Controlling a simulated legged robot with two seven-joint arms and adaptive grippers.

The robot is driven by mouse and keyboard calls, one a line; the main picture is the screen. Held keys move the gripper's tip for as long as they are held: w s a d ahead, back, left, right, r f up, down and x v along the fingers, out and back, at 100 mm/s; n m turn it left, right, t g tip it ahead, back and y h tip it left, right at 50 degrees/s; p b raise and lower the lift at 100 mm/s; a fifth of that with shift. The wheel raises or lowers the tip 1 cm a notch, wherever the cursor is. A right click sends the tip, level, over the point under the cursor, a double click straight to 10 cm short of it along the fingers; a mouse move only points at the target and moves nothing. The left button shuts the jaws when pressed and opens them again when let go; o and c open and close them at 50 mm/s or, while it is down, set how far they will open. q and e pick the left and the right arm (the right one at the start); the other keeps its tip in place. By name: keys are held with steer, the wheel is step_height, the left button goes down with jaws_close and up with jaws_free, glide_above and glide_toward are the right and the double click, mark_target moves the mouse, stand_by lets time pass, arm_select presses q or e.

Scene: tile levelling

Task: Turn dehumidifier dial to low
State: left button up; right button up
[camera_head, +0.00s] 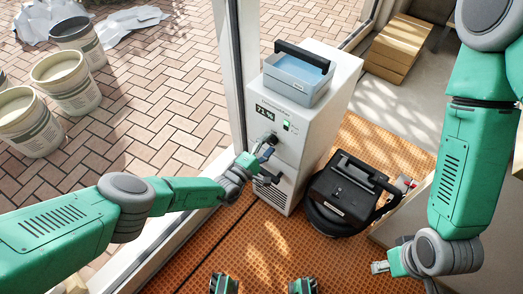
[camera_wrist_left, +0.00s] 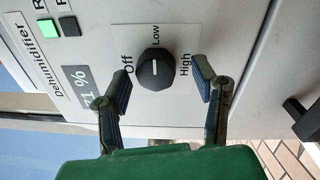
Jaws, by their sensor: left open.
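The dehumidifier (camera_head: 310,130) is a white box unit with a display reading 71 %. Its black round dial (camera_wrist_left: 156,69) has Off at picture left, Low above and High at right in the left wrist view. A short white mark on the knob runs up and down in the picture, in line with Low. My left gripper (camera_wrist_left: 162,72) is open, one finger on each side of the dial, with visible gaps. In the head view my left gripper (camera_head: 266,155) is at the unit's front and partly hides the dial. My right gripper (camera_head: 380,267) is low at the right, away from the unit.
A blue container (camera_head: 297,83) with a black handle sits on top of the unit. A black machine (camera_head: 345,190) stands to its right on the orange floor mat (camera_head: 262,225). A window frame post (camera_head: 240,75) rises to its left. Tile boxes (camera_head: 397,48) lie behind.

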arm_select(q)
steer(key=v, duration=1.2)
steer(key=shift+f, duration=0.1)
